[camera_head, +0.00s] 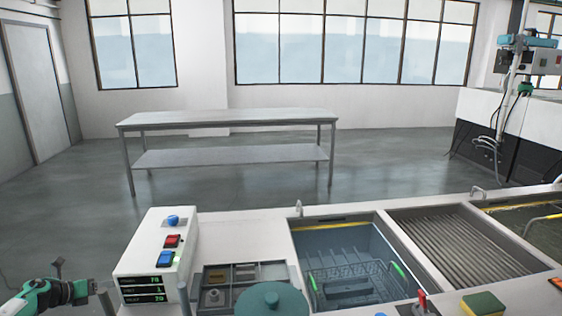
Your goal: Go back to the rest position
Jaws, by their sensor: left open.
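My left arm comes in at the bottom left corner. My left gripper (144,301) is low in the picture, in front of the control box (150,240); its two grey fingers stand apart and nothing shows between them. My right gripper is not in view. The ultrasonic tank (345,240) is open at the bottom centre, with a wire basket (350,272) in its liquid.
A tray (206,283) with small parts lies left of the tank. A ribbed basin (460,242) and another tank (535,230) stand to its right. A sponge (483,303) lies at the front edge. A metal table (230,120) stands behind, with clear floor around it.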

